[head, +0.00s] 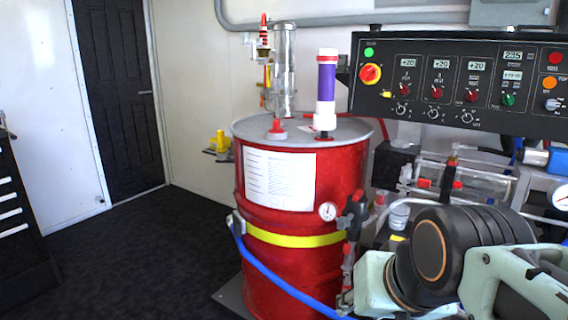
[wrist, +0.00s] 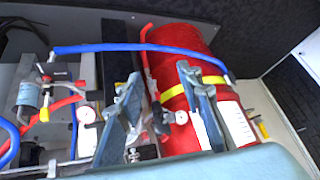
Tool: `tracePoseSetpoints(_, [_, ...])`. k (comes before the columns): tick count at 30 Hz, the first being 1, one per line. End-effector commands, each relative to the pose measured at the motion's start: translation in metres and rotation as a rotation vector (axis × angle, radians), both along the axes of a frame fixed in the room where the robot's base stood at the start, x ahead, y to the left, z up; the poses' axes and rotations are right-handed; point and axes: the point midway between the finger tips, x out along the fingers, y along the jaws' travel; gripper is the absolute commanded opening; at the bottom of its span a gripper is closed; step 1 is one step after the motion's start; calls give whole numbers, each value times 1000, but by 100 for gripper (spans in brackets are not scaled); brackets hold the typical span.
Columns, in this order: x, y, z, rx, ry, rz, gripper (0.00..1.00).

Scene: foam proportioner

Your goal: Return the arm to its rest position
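My gripper (wrist: 158,75) shows in the wrist view with its two blue-grey fingers spread well apart. Nothing is held between them. Beyond the fingers, apart from them as far as I can tell, are the red drum (wrist: 178,85) and the hoses and gauges beside it. In the head view my arm, pale green and black, is folded at the lower right, in front of the equipment right of the drum (head: 290,215). My fingers cannot be made out in the head view.
A black control panel (head: 460,85) hangs at the upper right. A blue hose (head: 280,283) curves around the drum's front. A purple cylinder (head: 326,82) stands on the drum's lid. A dark cabinet (head: 18,235) stands at the left edge. The dark floor (head: 140,250) between cabinet and drum is clear.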

Motion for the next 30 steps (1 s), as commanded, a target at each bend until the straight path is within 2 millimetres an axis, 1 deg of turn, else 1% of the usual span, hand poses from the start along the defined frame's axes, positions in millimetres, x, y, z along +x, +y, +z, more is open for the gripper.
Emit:
tracePoseSetpoints(1, [-18,-7,-18,-48,36,21,33])
tracePoseSetpoints(3, [-42,-14,-39,-115,98,64,33])
tracePoseSetpoints(4, [-40,-13,-22,-114,94,69,33])
tracePoseSetpoints(5, [-39,-12,-12,-110,92,69,33])
tracePoseSetpoints(11, [-38,-12,29,-107,91,69,33])
tracePoseSetpoints(14, [-38,-12,54,-106,90,68,33])
tracePoseSetpoints(18, [-37,-12,91,-106,90,68,33])
tracePoseSetpoints(30, [-37,-12,195,-104,89,68,33])
